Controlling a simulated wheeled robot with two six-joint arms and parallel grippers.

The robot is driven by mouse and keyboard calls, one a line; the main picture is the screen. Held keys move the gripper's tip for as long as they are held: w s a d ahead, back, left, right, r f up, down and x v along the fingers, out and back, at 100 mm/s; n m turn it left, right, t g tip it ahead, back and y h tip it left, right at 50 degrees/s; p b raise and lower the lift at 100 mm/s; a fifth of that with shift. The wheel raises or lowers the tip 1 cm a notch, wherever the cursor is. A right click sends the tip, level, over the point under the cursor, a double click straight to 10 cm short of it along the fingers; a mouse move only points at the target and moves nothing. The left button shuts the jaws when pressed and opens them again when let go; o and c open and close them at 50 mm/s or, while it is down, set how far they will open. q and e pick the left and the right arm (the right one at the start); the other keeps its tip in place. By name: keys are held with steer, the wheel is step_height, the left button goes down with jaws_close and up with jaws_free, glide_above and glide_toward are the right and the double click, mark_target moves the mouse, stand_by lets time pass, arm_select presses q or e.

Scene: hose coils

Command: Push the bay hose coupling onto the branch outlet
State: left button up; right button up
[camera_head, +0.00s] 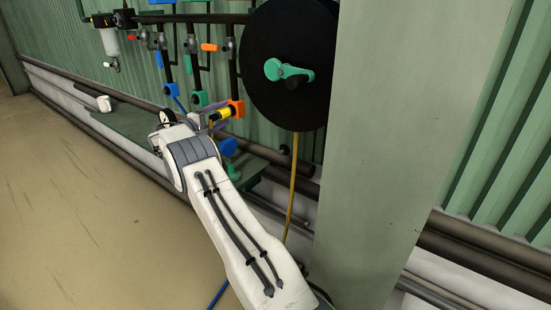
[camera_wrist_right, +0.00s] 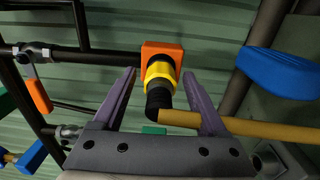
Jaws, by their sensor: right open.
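The hose coupling (camera_wrist_right: 159,72), a yellow collar with a black end, meets the orange branch outlet (camera_wrist_right: 162,49) in the right wrist view. I cannot tell how deeply it is seated. In the head view the yellow coupling (camera_head: 220,114) lies against the orange outlet (camera_head: 237,107). A tan-yellow hose (camera_wrist_right: 255,128) leads from the black end to the right. My right gripper (camera_wrist_right: 159,80) is open, its purple fingers on either side of the coupling with visible gaps. My left gripper is out of view.
A large black hose reel (camera_head: 290,45) with a green handle hangs right of the outlet. A green post (camera_head: 410,110) stands further right. Blue and green outlets with valves sit left. A blue part (camera_wrist_right: 282,73) is near the right finger.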

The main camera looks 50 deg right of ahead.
mark_target(210, 119)
steer(key=shift+a, duration=0.1)
stand_by(0.3)
steer(key=shift+s+a+b, duration=0.15)
steer(key=shift+a+b, duration=1.05)
steer(key=shift+a, duration=0.95)
